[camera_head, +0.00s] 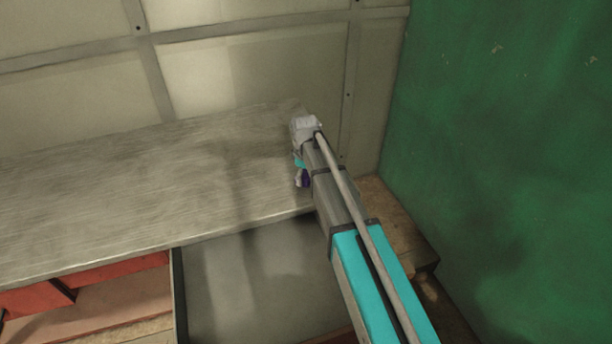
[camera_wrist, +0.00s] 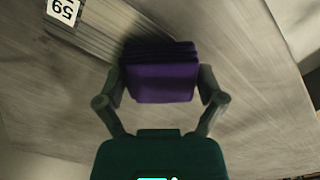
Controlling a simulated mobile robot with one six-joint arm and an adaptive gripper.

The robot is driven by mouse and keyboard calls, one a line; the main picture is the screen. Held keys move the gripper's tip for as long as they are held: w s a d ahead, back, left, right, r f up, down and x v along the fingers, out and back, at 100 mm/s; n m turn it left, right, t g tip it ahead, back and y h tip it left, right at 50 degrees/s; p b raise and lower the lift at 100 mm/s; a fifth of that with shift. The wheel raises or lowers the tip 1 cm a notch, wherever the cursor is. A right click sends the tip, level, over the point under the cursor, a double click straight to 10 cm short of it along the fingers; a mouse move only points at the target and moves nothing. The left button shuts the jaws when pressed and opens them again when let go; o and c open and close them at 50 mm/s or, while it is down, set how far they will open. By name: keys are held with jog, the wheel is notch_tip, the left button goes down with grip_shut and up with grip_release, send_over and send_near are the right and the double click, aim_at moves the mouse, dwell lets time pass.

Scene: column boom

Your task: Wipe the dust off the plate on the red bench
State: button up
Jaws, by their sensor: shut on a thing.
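My gripper (camera_wrist: 160,86) is shut on a folded purple cloth (camera_wrist: 162,84), with one finger on each side of it. The cloth is over a grey, streaked surface in the wrist view; I cannot tell whether it touches. In the head view a small bit of the purple cloth (camera_head: 305,180) shows beside my arm, near the right end of the bench (camera_head: 120,195). The bench has a grey top and red parts underneath. A white label reading 59 (camera_wrist: 63,10) is at the upper left of the wrist view. I cannot make out a separate plate or clear dust.
A pale panelled wall (camera_head: 240,70) stands behind the bench and a green wall (camera_head: 510,150) to the right. A dark grey panel (camera_head: 250,285) is below the bench's front edge. Brown wooden boxes (camera_head: 400,225) sit at the right. The bench's left part is clear.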

aim_at(304, 173)
jog(key=shift+a+r, duration=0.1)
notch_tip(304, 173, up, 6)
jog(key=p, duration=0.6)
dwell(0.5)
jog(key=shift+r+p, duration=1.4)
jog(key=shift+p, duration=0.15)
